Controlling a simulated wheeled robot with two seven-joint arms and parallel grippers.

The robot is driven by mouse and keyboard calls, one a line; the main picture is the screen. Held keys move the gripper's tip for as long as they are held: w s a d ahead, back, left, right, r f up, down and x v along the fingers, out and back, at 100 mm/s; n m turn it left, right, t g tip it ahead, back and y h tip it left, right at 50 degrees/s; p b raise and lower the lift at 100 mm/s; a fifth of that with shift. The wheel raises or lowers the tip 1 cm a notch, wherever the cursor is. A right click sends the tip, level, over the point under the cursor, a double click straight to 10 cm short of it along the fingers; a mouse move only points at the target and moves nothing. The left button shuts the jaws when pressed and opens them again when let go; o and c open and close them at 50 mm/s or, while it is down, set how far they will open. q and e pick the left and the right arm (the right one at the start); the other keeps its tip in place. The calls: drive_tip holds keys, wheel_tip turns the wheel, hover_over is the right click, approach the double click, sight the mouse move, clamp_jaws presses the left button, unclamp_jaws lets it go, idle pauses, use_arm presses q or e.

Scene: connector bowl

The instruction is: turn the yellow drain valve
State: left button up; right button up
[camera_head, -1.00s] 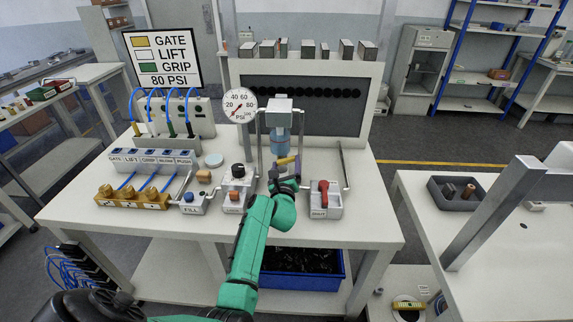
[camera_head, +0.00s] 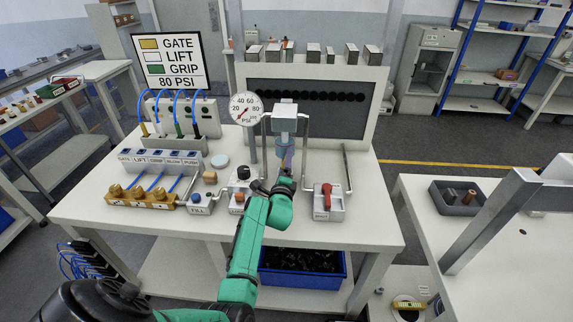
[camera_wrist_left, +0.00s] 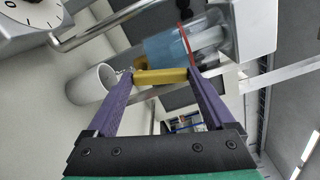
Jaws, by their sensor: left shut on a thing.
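The yellow drain valve (camera_wrist_left: 160,76) shows in the left wrist view as a short yellow bar below a clear filter bowl with blue liquid (camera_wrist_left: 168,48). My left gripper (camera_wrist_left: 161,78) has its two purple fingers on the ends of the yellow bar and is shut on it. In the head view the left gripper (camera_head: 288,160) reaches up under the filter unit (camera_head: 285,120). There its fingers and wrist hide the valve. My right gripper is in neither current view.
A white cup (camera_wrist_left: 91,85) is close to the left finger in the wrist view. A pressure gauge (camera_head: 246,108) stands left of the filter. A red-handled valve box (camera_head: 327,202) is to the right of my arm, and a FILL box (camera_head: 200,203) to its left.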

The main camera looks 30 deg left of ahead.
use_arm(q)
drive_tip(key=shift+s+a+f+n, duration=0.1)
drive_tip(key=shift+n, duration=0.4)
drive_tip(key=o, duration=1.1)
